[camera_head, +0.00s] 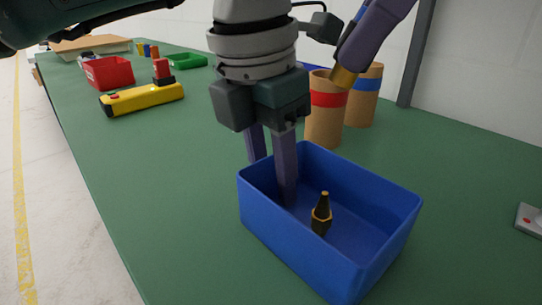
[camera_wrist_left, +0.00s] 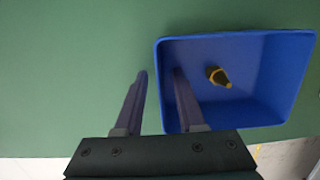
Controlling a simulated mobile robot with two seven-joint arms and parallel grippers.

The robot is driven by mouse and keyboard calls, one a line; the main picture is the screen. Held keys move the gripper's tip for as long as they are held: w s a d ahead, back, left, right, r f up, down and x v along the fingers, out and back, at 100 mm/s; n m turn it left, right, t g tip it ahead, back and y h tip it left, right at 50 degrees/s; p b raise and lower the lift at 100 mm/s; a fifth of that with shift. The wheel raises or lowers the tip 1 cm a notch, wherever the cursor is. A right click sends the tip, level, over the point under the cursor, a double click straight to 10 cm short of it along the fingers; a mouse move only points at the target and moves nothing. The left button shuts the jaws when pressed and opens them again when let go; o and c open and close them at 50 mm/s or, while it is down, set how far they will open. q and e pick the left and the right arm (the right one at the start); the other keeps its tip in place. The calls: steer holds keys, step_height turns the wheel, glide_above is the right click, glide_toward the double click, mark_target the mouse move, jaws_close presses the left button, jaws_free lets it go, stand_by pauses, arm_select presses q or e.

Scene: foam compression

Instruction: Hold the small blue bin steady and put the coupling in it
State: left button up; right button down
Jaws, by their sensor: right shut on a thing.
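The small blue bin (camera_head: 385,225) stands on the green table; it also shows in the left wrist view (camera_wrist_left: 285,50). My left gripper (camera_head: 272,180) is open and straddles a bin wall, one finger inside and one outside. In the left wrist view its fingers (camera_wrist_left: 160,85) stand apart with the wall between them. My right gripper (camera_head: 367,50), partly out of frame at the top, is shut on a brass-coloured piece (camera_head: 344,77), likely the coupling, mostly hidden. It is above and behind the bin. A black and brass pointed fitting (camera_head: 321,215) is in the bin.
Two cardboard tubes, one with a red band (camera_head: 325,115) and one with a blue band (camera_head: 366,95), stand behind the bin. A yellow tool (camera_head: 140,99), a red bin (camera_head: 108,72) and a green tray (camera_head: 187,61) are further back left. The table left of the bin is clear.

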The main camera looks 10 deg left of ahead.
arm_select(q)
jaws_close()
stand_by(1.4)
